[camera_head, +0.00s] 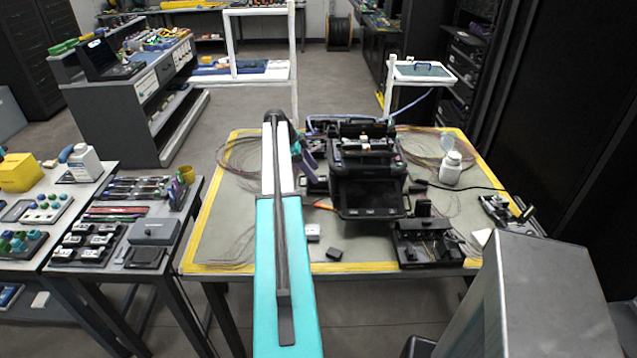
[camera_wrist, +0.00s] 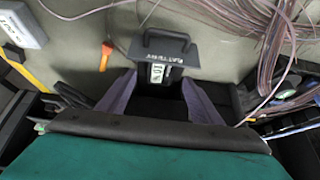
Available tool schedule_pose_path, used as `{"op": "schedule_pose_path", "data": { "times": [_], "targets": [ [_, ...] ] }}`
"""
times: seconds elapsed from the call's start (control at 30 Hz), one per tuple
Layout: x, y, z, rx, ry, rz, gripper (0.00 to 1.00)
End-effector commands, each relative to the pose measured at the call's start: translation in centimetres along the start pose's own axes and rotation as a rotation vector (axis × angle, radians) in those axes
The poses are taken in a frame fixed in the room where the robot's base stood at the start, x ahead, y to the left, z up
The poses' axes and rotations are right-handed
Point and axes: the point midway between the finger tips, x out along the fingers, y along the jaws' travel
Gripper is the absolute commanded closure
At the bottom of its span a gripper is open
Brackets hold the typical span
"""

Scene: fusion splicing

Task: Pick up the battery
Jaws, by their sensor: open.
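A black block with a loop handle and white lettering, which looks like the battery (camera_wrist: 165,55), is at the upper middle of the wrist view. My gripper (camera_wrist: 160,85) has two grey-purple fingers spread apart, one on each side of the block's lower part. I cannot tell whether they touch it. In the head view my gripper (camera_head: 307,160) is at the left side of the black fusion splicer (camera_head: 368,170). My arm hides part of that area, and I cannot make out the block clearly there.
An orange-handled tool (camera_wrist: 105,57) lies beside the block. A small white box (camera_head: 313,232) and a small black block (camera_head: 334,253) are near the front of the table (camera_head: 225,225). Loose fibres (camera_wrist: 275,40) lie close by. A white bottle (camera_head: 450,168) stands right of the splicer.

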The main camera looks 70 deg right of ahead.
Motion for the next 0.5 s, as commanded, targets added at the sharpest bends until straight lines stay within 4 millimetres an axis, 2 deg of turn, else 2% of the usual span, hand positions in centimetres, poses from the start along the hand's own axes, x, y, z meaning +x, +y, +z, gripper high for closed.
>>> {"op": "schedule_pose_path", "data": {
  "times": [0.23,0.5],
  "targets": [
    [2.5,0.1,-0.2,0.001,0.000,0.002,0.41],
    [3.2,0.0,-0.1,0.002,0.000,0.000,0.41]
  ]
}}
